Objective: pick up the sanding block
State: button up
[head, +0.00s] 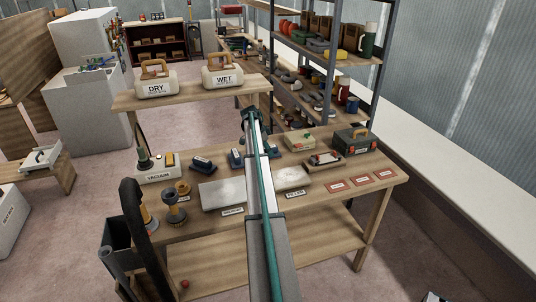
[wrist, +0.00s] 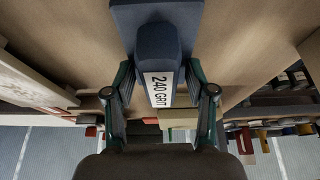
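In the wrist view a dark blue sanding block (wrist: 148,40) with a raised grip and a white "240 GRIT" label lies on the wooden surface. My gripper (wrist: 159,66) has one finger on each side of the raised grip; the fingers look apart from it, with narrow gaps. In the head view, blue blocks lie in a row on the workbench: one at left (head: 202,163), one in the middle (head: 237,158), and part of one right of my arm (head: 272,150). Their labels are too small to read there. My arm hides my gripper in the head view.
A raised shelf (head: 190,91) with DRY and WET cases stands behind. A metal rack (head: 376,75) stands at back right.

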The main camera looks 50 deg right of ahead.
grip_shut()
jog(key=shift+r, duration=0.1)
